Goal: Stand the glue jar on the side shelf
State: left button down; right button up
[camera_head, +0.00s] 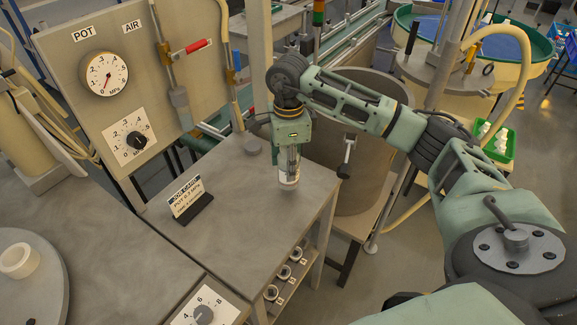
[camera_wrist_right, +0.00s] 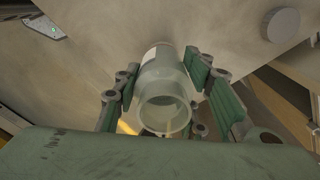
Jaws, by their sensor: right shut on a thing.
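The glue jar (camera_head: 289,181) is a small pale, whitish jar, upright in the head view. My right gripper (camera_head: 289,168) points down and is shut on it, over the right part of a grey tabletop (camera_head: 245,190), possibly the side shelf. I cannot tell whether the jar's base touches the surface. In the right wrist view the jar (camera_wrist_right: 165,98) shows its open round rim between the green fingers of my right gripper (camera_wrist_right: 165,85). My left gripper is not in view.
A job card (camera_head: 188,199) on a dark stand and a small grey disc (camera_head: 252,147) are on the tabletop. A gauge panel (camera_head: 120,85) stands behind at left. A large round drum (camera_head: 365,140) stands close at right. Several round items (camera_head: 283,272) sit below the tabletop's right edge.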

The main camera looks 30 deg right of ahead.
notch_tip(320, 180, down, 2)
jog(key=shift+f, duration=0.1)
jog(key=shift+f, duration=0.1)
jog(key=shift+f, duration=0.15)
jog(key=o, duration=1.4)
